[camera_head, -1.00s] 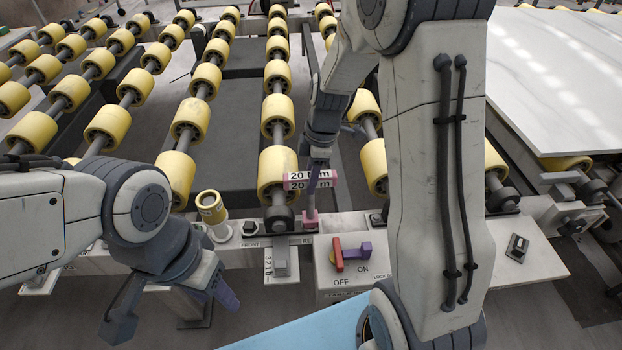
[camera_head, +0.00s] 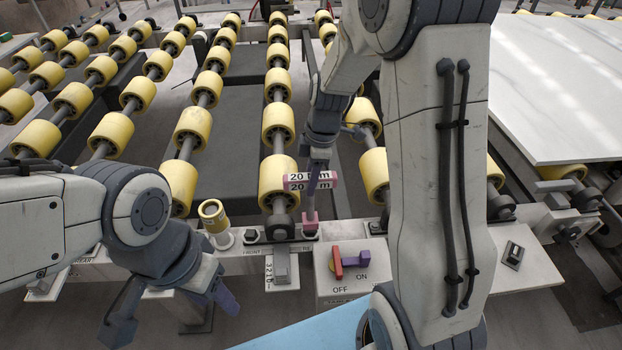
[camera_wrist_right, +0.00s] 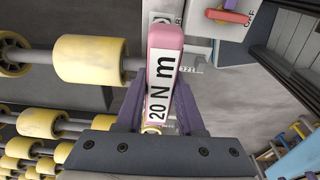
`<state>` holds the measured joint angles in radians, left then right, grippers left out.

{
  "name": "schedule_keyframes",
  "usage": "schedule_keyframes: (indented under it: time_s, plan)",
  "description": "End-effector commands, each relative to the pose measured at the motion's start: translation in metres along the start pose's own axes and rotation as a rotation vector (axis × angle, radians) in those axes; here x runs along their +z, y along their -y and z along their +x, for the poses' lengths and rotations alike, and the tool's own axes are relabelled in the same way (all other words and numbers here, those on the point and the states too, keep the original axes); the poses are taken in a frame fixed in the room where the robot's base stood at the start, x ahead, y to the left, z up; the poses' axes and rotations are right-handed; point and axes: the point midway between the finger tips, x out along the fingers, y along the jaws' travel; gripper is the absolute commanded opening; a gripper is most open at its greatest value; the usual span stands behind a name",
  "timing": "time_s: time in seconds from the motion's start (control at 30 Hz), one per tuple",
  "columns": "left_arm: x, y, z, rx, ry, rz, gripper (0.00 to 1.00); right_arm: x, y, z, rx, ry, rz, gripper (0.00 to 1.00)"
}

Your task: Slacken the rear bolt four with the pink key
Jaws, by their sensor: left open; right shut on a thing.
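The pink key (camera_head: 311,219) stands upright with a white "20 N m" label on its head. My right gripper (camera_head: 319,178) is shut on it from above. The foot of the key is at the rear bolt position on the pale rail, right of the front bolt (camera_head: 250,236). The rear bolt is hidden under the key, so I cannot tell how fully it is seated. In the right wrist view the key (camera_wrist_right: 165,38) lies between the purple fingers of the gripper (camera_wrist_right: 160,100). My left gripper (camera_head: 174,312) is open and empty at the lower left.
A red switch handle (camera_head: 337,261) with ON and OFF marks sits on a box just in front of the key. A yellow-topped post (camera_head: 214,216) stands left of the bolts. Yellow rollers (camera_head: 278,183) rise behind. A white slab (camera_head: 570,95) lies at right.

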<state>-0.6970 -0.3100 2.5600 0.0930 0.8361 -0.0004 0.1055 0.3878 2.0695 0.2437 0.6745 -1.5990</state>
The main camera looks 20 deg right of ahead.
Motion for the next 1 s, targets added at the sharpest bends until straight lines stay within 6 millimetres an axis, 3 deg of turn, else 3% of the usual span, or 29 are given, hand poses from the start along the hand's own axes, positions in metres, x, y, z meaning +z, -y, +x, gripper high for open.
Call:
schedule_keyframes:
  time_s: [0.57, 1.0]
  plan:
    - [-0.002, -0.003, -0.038, 0.0, 0.0, 0.0, 0.5, -0.007, -0.001, -0.047, 0.002, 0.0, 0.0, 0.0]
    - [-0.002, -0.003, -0.038, 0.0, 0.0, 0.0, 0.5, -0.007, 0.0, -0.048, 0.002, 0.0, 0.0, 0.0]
